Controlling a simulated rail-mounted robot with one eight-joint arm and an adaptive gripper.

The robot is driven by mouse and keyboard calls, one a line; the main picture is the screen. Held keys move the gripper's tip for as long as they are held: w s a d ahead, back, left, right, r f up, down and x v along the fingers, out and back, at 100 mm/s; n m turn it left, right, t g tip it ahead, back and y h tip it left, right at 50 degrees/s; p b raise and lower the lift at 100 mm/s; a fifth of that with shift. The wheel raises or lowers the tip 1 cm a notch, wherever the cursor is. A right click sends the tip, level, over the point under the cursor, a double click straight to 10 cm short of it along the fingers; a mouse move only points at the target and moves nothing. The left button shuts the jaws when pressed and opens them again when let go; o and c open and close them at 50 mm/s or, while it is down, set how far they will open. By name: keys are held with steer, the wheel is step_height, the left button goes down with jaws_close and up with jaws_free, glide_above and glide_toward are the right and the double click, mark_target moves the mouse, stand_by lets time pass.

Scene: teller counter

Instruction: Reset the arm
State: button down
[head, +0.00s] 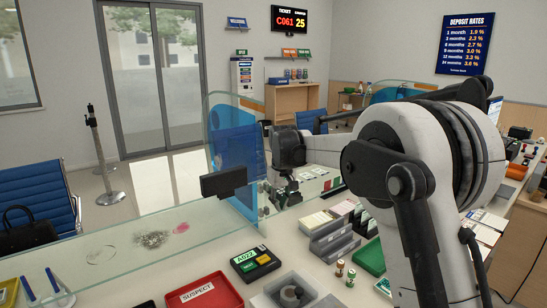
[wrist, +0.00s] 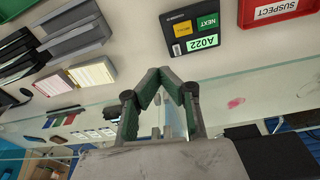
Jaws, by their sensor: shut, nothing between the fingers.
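My arm (head: 430,150) fills the right of the head view and reaches left over the teller counter (head: 200,245). My gripper (head: 283,194) is small and dark in that view, near the edge of the glass screen. In the wrist view my gripper (wrist: 168,73) shows its green-lined fingers with the tips together and nothing between them. It is above the counter, apart from the things on it.
A glass screen (head: 130,235) runs along the counter. A ticket keypad (head: 255,262), a red SUSPECT tray (head: 205,292) and grey trays (head: 333,240) stand on the counter.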

steer(key=s+d+r+m+t, duration=0.1)
steer(key=s+d+r, duration=0.3)
steer(key=s, duration=0.4)
steer(key=s+d+r+m+t, duration=0.1)
steer(key=s+d+r, duration=0.3)
steer(key=s, duration=0.3)
steer(key=s+d+r+m+t, duration=0.1)
steer(key=s+d+r, duration=0.25)
steer(key=s, duration=0.45)
steer(key=s+d+f+m+t, duration=0.1)
steer(key=s+d+f, duration=0.2)
steer(key=s, duration=0.7)
steer(key=s+d+f+m+t, duration=0.1)
steer(key=s+d+f, duration=0.2)
steer(key=s, duration=0.8)
step_height(320, 180, down, 2)
steer(key=shift+d+f+m+t, duration=0.1)
steer(key=shift+d+m+t, duration=0.1)
steer(key=shift+m+t, duration=0.1)
steer(key=shift+s, duration=0.1)
